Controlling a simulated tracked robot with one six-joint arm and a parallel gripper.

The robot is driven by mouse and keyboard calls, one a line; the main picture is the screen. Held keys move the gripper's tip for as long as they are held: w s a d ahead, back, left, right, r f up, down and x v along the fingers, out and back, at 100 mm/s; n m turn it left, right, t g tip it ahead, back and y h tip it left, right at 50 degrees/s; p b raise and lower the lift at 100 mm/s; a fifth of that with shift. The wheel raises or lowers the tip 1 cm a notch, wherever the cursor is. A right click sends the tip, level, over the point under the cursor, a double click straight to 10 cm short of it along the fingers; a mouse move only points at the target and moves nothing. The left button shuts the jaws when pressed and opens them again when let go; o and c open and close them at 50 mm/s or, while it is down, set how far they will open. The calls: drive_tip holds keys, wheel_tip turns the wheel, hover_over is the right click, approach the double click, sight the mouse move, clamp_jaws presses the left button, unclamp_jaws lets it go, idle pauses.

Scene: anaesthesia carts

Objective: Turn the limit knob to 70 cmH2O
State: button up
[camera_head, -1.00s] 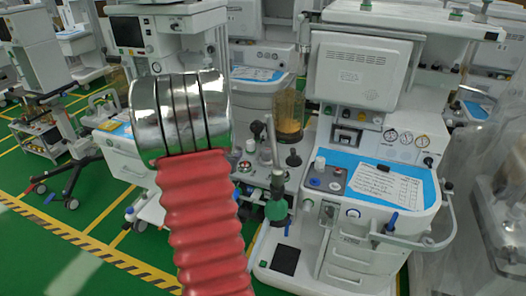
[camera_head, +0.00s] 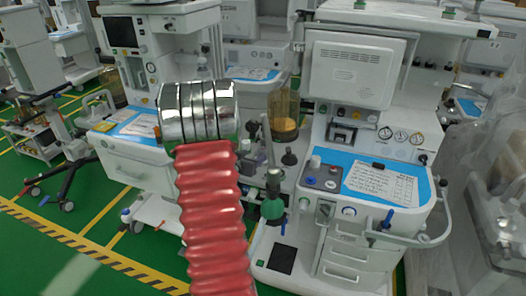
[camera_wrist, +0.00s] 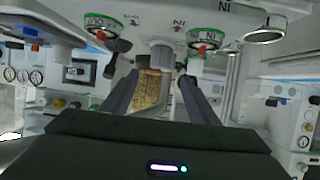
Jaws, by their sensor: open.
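I cannot tell for sure which part is the limit knob. In the head view, the middle cart (camera_head: 352,262) carries a pale knob (camera_head: 315,163) at the left of its blue-topped surface and a dark knob (camera_head: 289,158) farther left. In the wrist view, my gripper (camera_wrist: 158,90) has its two dark fingers apart, with nothing held between them. A yellowish canister (camera_wrist: 149,88) shows behind the gap. A grey-white cylinder (camera_wrist: 162,52) and two green-ringed ports (camera_wrist: 103,24) (camera_wrist: 204,40) are beyond the fingertips. My gripper is not visible in the head view.
My red bellows arm covers part of the head view. A green ball-shaped part (camera_head: 272,208) hangs at the middle cart's left side. Another cart (camera_head: 135,160) stands at left. A curved handle (camera_head: 437,225) sticks out at the middle cart's right. Green floor is open at lower left.

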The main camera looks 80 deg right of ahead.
sight(260, 152)
drive_tip(key=x, duration=1.1)
drive_tip(key=shift+d+f, duration=0.15)
drive_tip(key=c, duration=1)
